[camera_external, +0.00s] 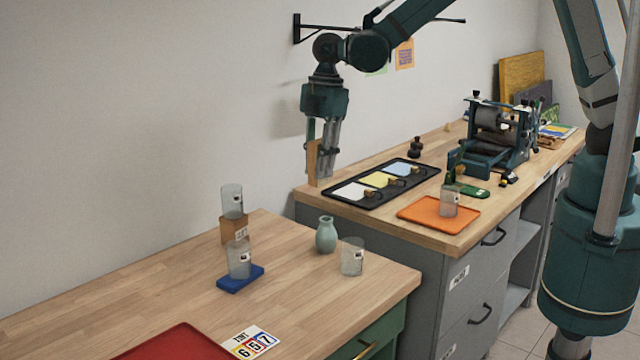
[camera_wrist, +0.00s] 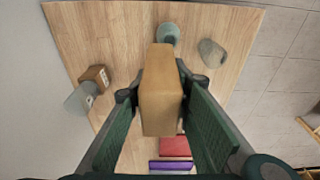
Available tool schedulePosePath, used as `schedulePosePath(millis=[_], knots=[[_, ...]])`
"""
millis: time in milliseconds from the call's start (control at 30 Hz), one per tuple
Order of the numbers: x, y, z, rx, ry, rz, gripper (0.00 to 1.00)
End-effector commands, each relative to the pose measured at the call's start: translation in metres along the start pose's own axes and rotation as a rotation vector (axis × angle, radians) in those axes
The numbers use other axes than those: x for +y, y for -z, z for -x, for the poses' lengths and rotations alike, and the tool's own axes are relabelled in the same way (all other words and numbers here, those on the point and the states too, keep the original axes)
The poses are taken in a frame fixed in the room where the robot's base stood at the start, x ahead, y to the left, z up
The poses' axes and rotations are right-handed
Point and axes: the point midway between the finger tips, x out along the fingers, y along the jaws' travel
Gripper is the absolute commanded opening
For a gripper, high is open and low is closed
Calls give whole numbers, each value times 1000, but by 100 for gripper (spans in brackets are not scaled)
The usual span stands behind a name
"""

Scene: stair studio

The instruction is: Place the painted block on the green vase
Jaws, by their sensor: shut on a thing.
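My gripper (camera_external: 324,168) is shut on a tan, wooden-looking block (camera_external: 313,162), held upright in the air above and behind the near table. In the wrist view the block (camera_wrist: 161,95) fills the middle between both fingers of my gripper (camera_wrist: 162,98); no painted marking shows clearly on it. The green vase (camera_external: 326,235) stands upright on the near table, below the gripper in the external view and apart from the block. In the wrist view the vase (camera_wrist: 168,33) is partly hidden behind the block's far end.
A clear glass (camera_external: 352,257) stands right of the vase. A red tray (camera_external: 176,345) lies at the front. The far bench (camera_external: 450,240) holds trays and a press.

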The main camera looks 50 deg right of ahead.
Motion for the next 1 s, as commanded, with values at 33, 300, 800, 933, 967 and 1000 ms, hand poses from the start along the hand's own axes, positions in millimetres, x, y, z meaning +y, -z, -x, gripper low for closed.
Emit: schedulePosePath(millis=[33,300,800,933,967,1000], knots=[[-6,-1,2,0,0,-2,7],[-20,-2,6,1,-2,-11,7],[-20,-3,-3,1,-2,-11,7],[-20,-5,-18,1,-2,-11,7],[-20,-6,-22,1,-2,-11,7],[-20,-7,-27,1,-2,-11,7]])
